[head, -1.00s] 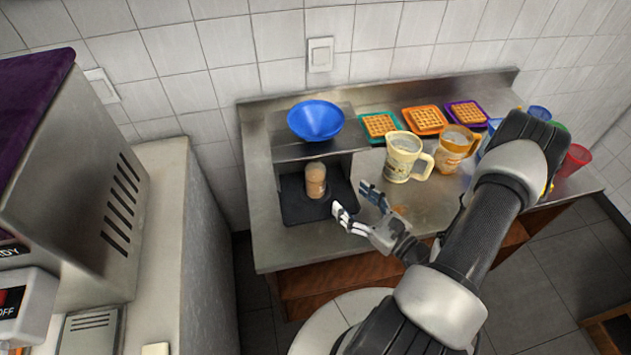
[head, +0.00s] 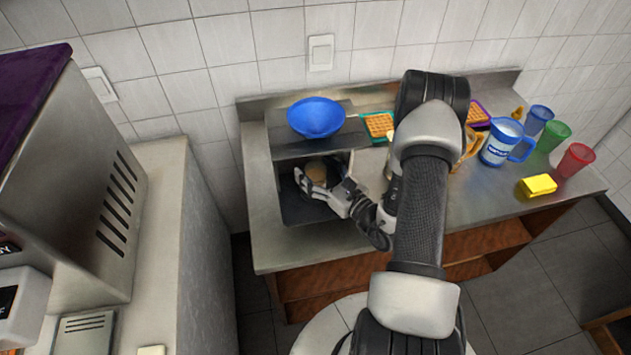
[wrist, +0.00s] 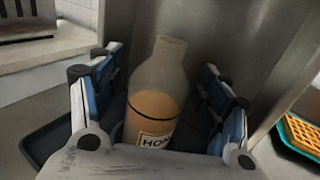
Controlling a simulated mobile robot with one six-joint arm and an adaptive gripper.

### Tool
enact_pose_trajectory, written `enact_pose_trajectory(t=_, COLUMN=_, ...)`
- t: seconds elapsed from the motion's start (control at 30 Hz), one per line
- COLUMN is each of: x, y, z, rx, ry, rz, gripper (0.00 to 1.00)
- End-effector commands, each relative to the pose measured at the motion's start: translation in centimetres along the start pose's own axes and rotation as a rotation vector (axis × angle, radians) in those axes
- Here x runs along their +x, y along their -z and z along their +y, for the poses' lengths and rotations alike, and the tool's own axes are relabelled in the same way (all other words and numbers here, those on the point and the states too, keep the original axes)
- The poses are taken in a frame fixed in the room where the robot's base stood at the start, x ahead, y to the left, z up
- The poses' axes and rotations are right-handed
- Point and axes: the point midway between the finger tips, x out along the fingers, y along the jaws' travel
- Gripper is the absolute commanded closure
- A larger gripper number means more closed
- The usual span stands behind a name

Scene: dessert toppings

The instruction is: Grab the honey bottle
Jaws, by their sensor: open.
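The honey bottle (wrist: 155,105) stands upright between the open fingers of my gripper (wrist: 158,95) in the wrist view. It has a clear upper part, amber contents and a white label reading "HON", partly hidden by the gripper's body. Neither finger visibly presses on it. In the head view my gripper (head: 328,190) reaches into the metal niche under the shelf. There the bottle's top (head: 316,171) shows behind the fingers, and the rest is hidden.
A blue bowl (head: 316,117) sits on the shelf (head: 350,137) just above the bottle. Metal walls stand close around the niche. A blue-labelled pitcher (head: 500,143), coloured cups and a yellow block (head: 537,185) stand to the right.

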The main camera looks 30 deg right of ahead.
Motion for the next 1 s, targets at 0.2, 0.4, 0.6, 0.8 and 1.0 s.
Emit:
enact_pose_trajectory(t=0.2, x=0.23, y=-0.02, z=0.0, rx=0.001, ry=0.0, rz=0.0, gripper=0.3)
enact_pose_trajectory(t=0.4, x=0.21, y=-0.02, z=-0.01, rx=0.0, ry=0.0, rz=0.0, gripper=0.4)
enact_pose_trajectory(t=0.6, x=0.19, y=-0.01, z=-0.01, rx=0.0, ry=0.0, rz=0.0, gripper=0.53)
enact_pose_trajectory(t=0.8, x=0.19, y=-0.01, z=0.0, rx=0.0, ry=0.0, rz=0.0, gripper=0.67)
enact_pose_trajectory(t=1.0, x=0.19, y=0.0, z=0.0, rx=0.0, ry=0.0, rz=0.001, gripper=0.8)
